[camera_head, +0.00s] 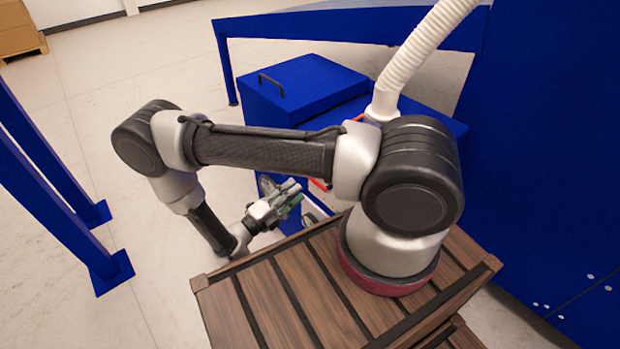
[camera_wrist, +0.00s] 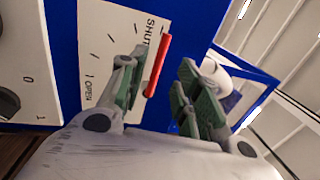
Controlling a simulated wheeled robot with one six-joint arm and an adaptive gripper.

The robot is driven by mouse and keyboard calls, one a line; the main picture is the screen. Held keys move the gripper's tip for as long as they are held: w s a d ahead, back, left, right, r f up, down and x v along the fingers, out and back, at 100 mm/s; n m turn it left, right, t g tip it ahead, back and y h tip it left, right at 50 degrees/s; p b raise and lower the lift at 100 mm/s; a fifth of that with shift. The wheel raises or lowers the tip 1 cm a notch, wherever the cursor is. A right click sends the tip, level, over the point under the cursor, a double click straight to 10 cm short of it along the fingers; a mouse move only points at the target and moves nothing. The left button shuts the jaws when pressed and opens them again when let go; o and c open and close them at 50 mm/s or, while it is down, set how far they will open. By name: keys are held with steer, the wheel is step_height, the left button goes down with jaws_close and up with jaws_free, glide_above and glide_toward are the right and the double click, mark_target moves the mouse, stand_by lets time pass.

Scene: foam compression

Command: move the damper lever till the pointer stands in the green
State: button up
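The red damper lever (camera_wrist: 157,66) shows in the wrist view in front of a white plate (camera_wrist: 103,42) with tick marks and the words SHUT and OPEN. My gripper (camera_wrist: 166,75) is open, its green-padded fingers on either side of the lever in the picture. The lever appears close to the left finger; I cannot tell whether they touch. In the head view my gripper (camera_head: 291,193) is beside the blue unit, and a small part of the red lever (camera_head: 320,184) shows past it. I cannot make out the pointer or a green zone.
A dark knob (camera_wrist: 7,103) marked 0 and 1 is at the wrist view's left edge. A blue box with a handle (camera_head: 300,84) and a white ribbed hose (camera_head: 425,52) stand behind my arm. A slatted wooden surface (camera_head: 262,298) lies in front. Blue posts (camera_head: 60,190) stand left.

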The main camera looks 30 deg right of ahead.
steer(key=x, duration=0.7)
steer(key=shift+d+r, duration=0.1)
steer(key=shift+d, duration=0.15)
steer(key=shift+c, duration=0.2)
jaws_close()
